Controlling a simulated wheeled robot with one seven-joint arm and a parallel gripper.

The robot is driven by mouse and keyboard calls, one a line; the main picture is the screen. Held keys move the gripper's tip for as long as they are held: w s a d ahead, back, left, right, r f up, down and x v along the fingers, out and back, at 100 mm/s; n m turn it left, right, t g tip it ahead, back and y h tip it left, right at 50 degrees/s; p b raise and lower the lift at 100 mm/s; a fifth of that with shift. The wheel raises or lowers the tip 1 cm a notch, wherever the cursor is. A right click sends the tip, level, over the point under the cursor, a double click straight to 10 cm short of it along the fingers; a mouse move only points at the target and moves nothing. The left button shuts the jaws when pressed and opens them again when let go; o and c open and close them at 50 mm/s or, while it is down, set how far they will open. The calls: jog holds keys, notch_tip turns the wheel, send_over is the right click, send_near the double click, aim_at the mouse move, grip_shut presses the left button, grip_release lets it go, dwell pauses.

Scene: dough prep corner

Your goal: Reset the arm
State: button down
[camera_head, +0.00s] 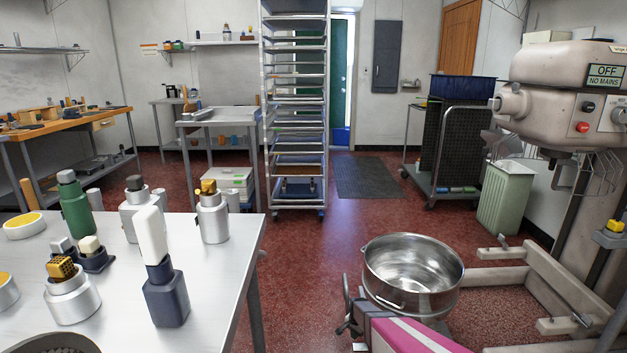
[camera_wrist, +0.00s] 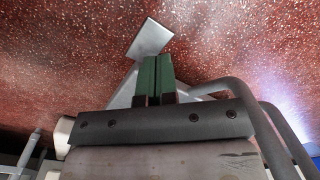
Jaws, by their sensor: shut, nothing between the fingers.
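My gripper (camera_wrist: 156,66) shows in the wrist view, its two green fingers side by side and shut with nothing between them. The fingers are over the red speckled floor (camera_wrist: 75,60). A pale square metal plate (camera_wrist: 150,38) shows just beyond the fingertips; I cannot tell what it belongs to.
A steel bowl (camera_head: 412,272) stands at the lower right by the large mixer (camera_head: 560,95). A steel table (camera_head: 115,255) with several bottles and holders fills the lower left. A rack (camera_head: 295,110) stands behind. The middle floor (camera_head: 325,235) is clear. Grey tubes (camera_wrist: 262,115) curve beside my gripper.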

jog(key=s+r+n, duration=0.3)
jog(key=s+r, duration=0.4)
jog(key=r, duration=0.6)
jog(key=s+r+n, duration=0.3)
jog(key=s+r, duration=0.4)
jog(key=r, duration=0.7)
jog(key=s+r+n, duration=0.3)
jog(key=s+r, duration=0.4)
jog(key=r, duration=0.6)
jog(key=shift+s+r, duration=0.15)
jog(key=shift+r, duration=0.15)
